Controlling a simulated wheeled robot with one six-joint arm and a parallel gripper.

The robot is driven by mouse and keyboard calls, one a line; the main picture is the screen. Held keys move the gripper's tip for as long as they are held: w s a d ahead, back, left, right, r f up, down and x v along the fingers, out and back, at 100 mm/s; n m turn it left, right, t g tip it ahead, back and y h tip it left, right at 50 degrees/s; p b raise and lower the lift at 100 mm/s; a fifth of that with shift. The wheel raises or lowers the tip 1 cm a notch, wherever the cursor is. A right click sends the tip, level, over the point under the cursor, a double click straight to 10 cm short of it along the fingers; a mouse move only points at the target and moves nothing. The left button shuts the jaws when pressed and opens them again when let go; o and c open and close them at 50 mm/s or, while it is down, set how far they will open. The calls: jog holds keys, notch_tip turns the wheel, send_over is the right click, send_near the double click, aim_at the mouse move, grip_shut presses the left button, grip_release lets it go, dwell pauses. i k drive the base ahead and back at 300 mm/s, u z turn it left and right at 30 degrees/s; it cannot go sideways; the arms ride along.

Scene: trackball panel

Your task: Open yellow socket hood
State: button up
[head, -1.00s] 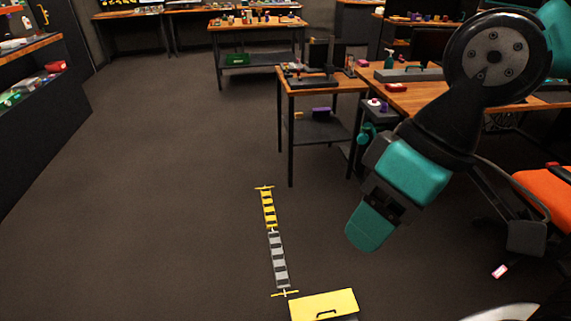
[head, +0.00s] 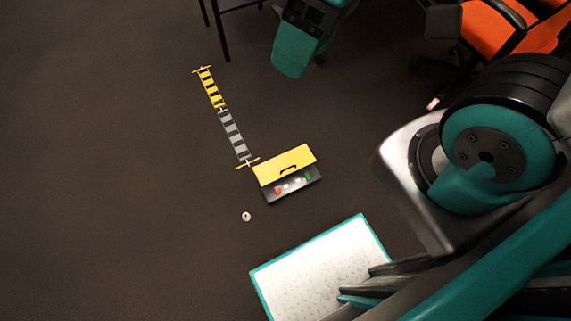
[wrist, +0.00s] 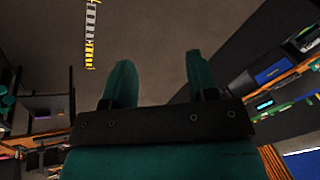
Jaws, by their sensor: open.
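The yellow hood (head: 285,165) is on a dark box on the floor, near the middle of the head view. It has a dark handle on its front. Below its edge the box front (head: 293,187) shows a red, some pale and a green element. In the wrist view my gripper (wrist: 158,75) has its two teal fingers apart with nothing between them. The gripper's fingertips do not show clearly in the head view; a teal arm part of mine is at the top. The hood does not show in the wrist view.
A yellow-and-grey ladder-like strip (head: 221,115) lies behind the box. A small white round item (head: 246,216) lies on the floor in front. A white panel with a teal rim (head: 254,277) is at the bottom. An orange chair (head: 493,28) stands at the upper right. Floor at left is clear.

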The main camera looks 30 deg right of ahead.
aim_at(268, 172)
jog(key=z, duration=0.5)
jog(key=k, duration=1.1)
jog(key=u, duration=0.65)
jog(key=i, duration=1.25)
jog(key=z, duration=0.2)
